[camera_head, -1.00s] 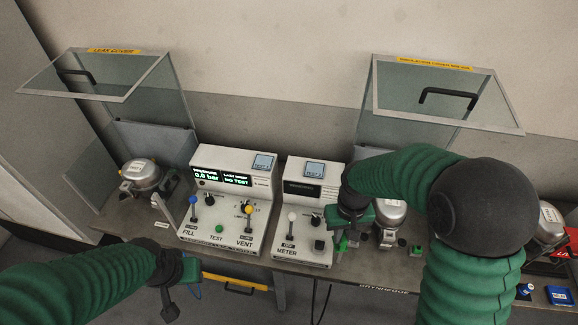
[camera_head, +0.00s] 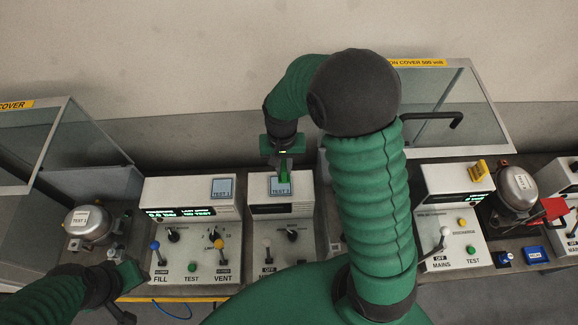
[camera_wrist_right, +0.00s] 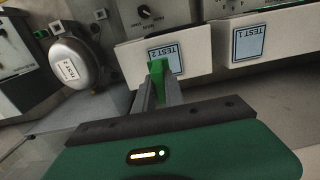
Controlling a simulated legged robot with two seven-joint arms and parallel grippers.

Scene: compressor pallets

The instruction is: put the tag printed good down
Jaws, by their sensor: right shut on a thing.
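A small green tag (camera_wrist_right: 157,70) is between the fingers of my right gripper (camera_wrist_right: 158,88); its print cannot be read. In the head view the right gripper (camera_head: 284,172) reaches down over the top of the white meter box (camera_head: 255,208), and the green tag (camera_head: 285,178) shows at its tips. The tag is in front of the TEST 2 panel (camera_head: 271,189); whether it touches the box is unclear. My left gripper (camera_head: 128,290) is at the lower left, its fingers not clear.
The white leak tester (camera_head: 150,190), with a TEST 1 panel (camera_head: 223,188), stands left of the meter box. Compressors stand at the left (camera_head: 88,225) and right (camera_head: 516,188). A mains tester (camera_head: 440,180) is at the right. My right arm hides the bench middle.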

